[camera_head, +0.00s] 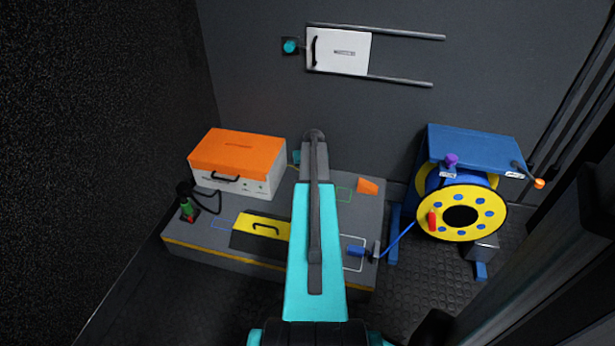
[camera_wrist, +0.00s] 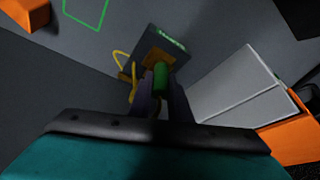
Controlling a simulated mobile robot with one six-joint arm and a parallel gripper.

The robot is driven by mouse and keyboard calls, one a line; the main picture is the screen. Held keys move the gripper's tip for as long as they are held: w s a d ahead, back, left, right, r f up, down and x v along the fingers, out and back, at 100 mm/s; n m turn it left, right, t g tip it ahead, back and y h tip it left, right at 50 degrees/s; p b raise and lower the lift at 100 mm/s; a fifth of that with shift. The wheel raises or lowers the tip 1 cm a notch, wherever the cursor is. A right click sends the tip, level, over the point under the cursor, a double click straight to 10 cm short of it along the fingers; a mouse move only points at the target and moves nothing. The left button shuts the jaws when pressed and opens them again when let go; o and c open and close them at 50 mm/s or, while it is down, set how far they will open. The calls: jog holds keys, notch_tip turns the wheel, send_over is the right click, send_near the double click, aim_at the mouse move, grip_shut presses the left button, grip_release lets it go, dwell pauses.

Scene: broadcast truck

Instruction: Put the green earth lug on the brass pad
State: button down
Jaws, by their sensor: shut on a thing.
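In the wrist view, my gripper (camera_wrist: 160,92) is shut on the green earth lug (camera_wrist: 161,77), a small green cylinder between the two dark fingers. A yellow lead (camera_wrist: 119,60) loops beside it on the left. The lug is close to a dark block (camera_wrist: 150,50) with a green label; I cannot tell whether they touch. A small brownish patch (camera_wrist: 125,76) shows left of the fingers, but I cannot tell whether it is the brass pad. In the head view my arm hides the gripper and the lug.
An orange-lidded case (camera_head: 236,155) stands on the grey platform (camera_head: 210,252), left of my arm. A yellow cable reel (camera_head: 432,205) stands right.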

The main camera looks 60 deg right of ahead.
dwell(0.3)
jog(key=shift+w+d+f, duration=0.1)
jog(key=shift+w+d, duration=0.25)
jog(key=shift+d, duration=0.1)
jog(key=shift+w+d+f+b, duration=0.1)
jog(key=shift+f+b, duration=0.25)
jog(key=shift+b, duration=0.15)
jog(key=shift+f+b, duration=0.7)
jog(key=shift+f, duration=0.65)
jog(key=shift+f, duration=0.1)
jog(key=c, duration=1.6)
grip_release()
jog(key=shift+c, duration=0.2)
jog(key=p+v, duration=0.4)
jog(key=v, duration=0.8)
